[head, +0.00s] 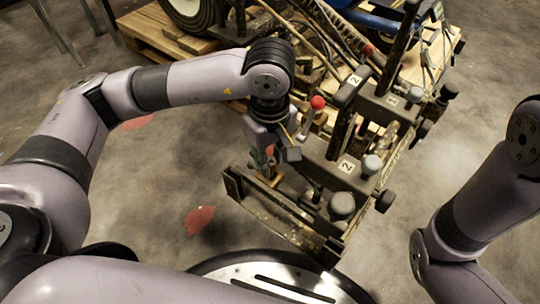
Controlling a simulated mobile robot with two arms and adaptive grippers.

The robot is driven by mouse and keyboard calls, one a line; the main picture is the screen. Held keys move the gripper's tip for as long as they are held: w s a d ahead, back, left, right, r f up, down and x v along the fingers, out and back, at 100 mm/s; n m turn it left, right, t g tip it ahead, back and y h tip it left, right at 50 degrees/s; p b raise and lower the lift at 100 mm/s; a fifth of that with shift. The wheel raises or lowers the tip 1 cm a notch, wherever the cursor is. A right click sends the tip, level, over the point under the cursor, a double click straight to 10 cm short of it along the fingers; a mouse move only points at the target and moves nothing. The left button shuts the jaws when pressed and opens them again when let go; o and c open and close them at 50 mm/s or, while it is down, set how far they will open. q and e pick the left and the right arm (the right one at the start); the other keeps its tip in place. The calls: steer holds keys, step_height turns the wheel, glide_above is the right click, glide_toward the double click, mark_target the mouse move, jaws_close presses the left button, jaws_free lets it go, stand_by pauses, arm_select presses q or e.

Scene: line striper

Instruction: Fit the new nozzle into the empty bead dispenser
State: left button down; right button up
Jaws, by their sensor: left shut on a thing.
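My left gripper (276,150) points down at the left side of the line striper's dark metal frame (315,175). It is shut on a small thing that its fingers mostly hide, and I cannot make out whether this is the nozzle. The frame carries black knobs and plates marked 2 (346,166). I cannot tell for sure which part is the empty bead dispenser. My right arm shows at the right edge, but its gripper is out of view.
A red-knobbed lever (317,102) stands close to the right of my left gripper. A low dark rail (280,210) lies in front. The striper's wheel (192,12) and a wooden pallet (150,30) are behind.

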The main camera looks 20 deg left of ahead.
arm_select(q)
steer(key=shift+f+b, duration=0.3)
steer(key=shift+f, duration=0.05)
stand_by(0.6)
stand_by(0.3)
stand_by(0.4)
steer(key=shift+r, duration=0.8)
steer(key=shift+f+b, duration=0.6)
steer(key=shift+f, duration=0.2)
stand_by(1.2)
steer(key=shift+r, duration=0.2)
steer(key=shift+r+p, duration=0.4)
steer(key=shift+r, duration=0.2)
